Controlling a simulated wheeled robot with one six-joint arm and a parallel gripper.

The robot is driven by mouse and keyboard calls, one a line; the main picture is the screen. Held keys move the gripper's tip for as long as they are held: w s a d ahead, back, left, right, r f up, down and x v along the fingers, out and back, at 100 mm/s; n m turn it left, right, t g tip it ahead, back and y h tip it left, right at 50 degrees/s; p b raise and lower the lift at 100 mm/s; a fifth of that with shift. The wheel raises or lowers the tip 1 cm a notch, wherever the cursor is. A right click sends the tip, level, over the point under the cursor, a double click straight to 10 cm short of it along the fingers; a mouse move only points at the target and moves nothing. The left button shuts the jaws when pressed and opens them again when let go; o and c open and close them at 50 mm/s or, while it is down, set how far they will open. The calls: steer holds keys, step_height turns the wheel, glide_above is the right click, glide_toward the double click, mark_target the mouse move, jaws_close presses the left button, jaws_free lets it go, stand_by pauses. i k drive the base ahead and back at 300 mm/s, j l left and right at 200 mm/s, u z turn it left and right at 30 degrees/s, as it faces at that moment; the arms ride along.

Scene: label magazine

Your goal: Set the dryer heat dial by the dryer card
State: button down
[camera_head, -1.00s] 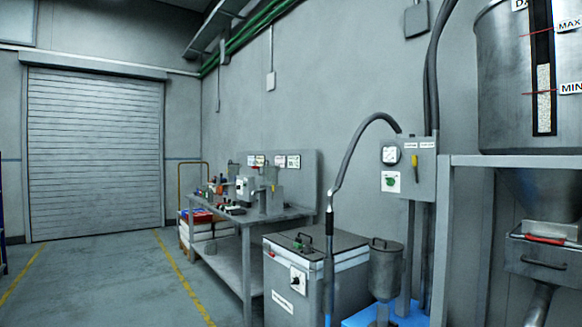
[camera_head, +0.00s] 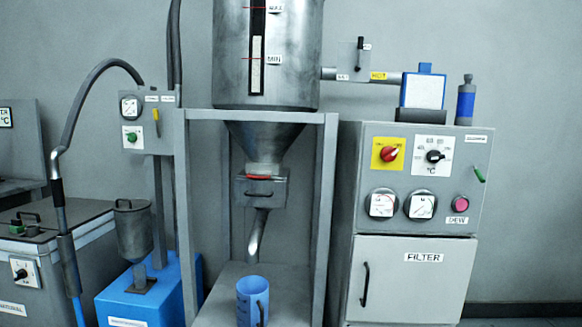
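The dryer cabinet (camera_head: 358,200) stands at the right, with its control panel facing me. A dial with a black knob (camera_head: 435,157) sits on a white plate marked °C, with small scale labels around it too small to read. I cannot tell its exact setting. A red knob (camera_head: 390,154) on a yellow plate is just left of it. I cannot make out any sheet that is clearly the dryer card. My gripper is not in view.
Below the knobs are two gauges (camera_head: 382,204) and a pink button (camera_head: 461,204); a green lever (camera_head: 479,174) is at the right. The FILTER door (camera_head: 415,285) is shut. A hopper (camera_head: 265,55) on a frame stands left, above a blue jug (camera_head: 252,298).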

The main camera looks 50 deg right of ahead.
mark_target(434, 156)
steer(key=z, duration=2.1)
